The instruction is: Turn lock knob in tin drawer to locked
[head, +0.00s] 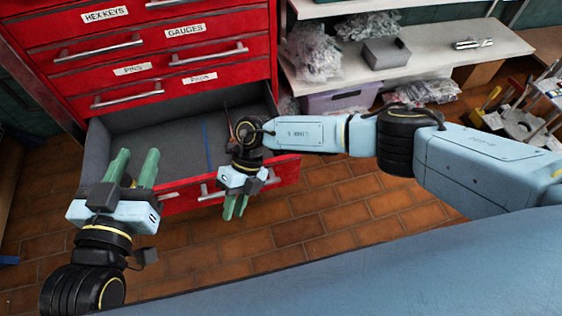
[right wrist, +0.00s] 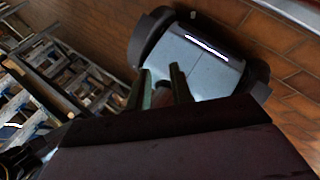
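A red drawer cabinet (head: 215,69) stands at the back left with its low drawer (head: 155,122) pulled open. The drawer has a grey lining and a red front with bar handles. I cannot make out a lock knob or a "tin" label. My left gripper (head: 134,163) is open and empty, over the drawer's near left corner. My right gripper (head: 235,208) points down at the drawer front, near a handle (head: 208,190); I cannot tell whether it touches. Its fingers stand apart in the right wrist view (right wrist: 162,75), with nothing clearly held. My right wrist hides part of the drawer.
Inside the drawer lies a thin blue strip (head: 207,146). White shelves (head: 450,52) at the right hold bagged parts (head: 313,52), a grey box (head: 386,52) and a purple bin (head: 340,98). A cluttered rack stands at the far right. Tiled floor (head: 300,229) lies open before the drawer.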

